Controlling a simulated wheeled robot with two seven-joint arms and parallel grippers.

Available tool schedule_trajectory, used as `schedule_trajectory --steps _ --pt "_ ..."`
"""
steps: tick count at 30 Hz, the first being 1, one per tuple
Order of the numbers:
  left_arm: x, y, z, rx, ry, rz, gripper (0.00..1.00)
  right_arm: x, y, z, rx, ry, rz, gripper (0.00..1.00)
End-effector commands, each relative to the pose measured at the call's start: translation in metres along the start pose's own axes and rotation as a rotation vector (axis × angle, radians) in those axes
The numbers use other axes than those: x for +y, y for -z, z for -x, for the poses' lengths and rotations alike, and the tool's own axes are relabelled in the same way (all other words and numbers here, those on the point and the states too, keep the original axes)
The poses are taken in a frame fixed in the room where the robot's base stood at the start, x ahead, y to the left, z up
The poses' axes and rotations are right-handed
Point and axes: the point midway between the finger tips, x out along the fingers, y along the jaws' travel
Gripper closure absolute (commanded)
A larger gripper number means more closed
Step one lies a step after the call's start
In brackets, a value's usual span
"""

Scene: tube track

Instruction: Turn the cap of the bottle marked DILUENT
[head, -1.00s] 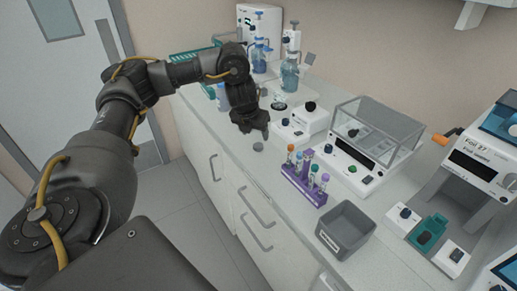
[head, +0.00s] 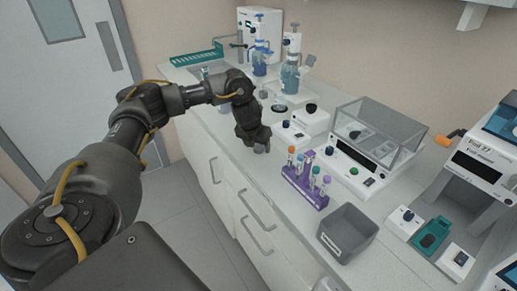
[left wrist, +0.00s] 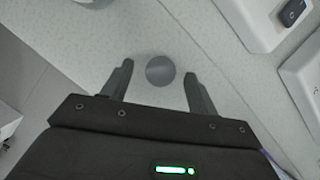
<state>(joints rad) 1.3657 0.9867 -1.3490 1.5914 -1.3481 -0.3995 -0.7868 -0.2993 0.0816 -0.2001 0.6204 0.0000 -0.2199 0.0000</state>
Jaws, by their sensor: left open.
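No label reading DILUENT can be made out in either view. Two pump-topped bottles with blue liquid stand at the back of the counter, one further left (head: 260,60) and one nearer (head: 290,76); their labels are too small to read. My left gripper (head: 257,147) points down low over the counter's front part, left of the tube rack. In the left wrist view its two fingers (left wrist: 158,90) are open, with a plain round grey disc (left wrist: 160,70) between and just beyond them, not visibly gripped. My right gripper is not in view.
A purple tube rack (head: 301,192) and a grey bin (head: 347,231) stand right of my left gripper. White devices, including a balance with a clear cover (head: 378,130), line the back. A green rack (head: 196,57) lies at the far left end.

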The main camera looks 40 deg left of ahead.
Motion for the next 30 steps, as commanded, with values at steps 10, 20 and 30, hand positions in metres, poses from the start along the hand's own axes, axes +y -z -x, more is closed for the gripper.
schedule_trajectory --steps 10,20,30 --pt "0.0002 -0.0003 -0.0034 -0.002 0.0 0.0 0.41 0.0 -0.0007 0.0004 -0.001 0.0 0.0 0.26" --pt "0.0002 -0.0003 -0.0032 -0.001 0.0 0.001 0.76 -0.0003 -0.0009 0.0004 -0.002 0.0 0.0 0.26" --pt "0.0002 -0.0006 -0.0026 -0.002 0.0 0.001 0.88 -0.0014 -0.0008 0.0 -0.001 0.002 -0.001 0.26"
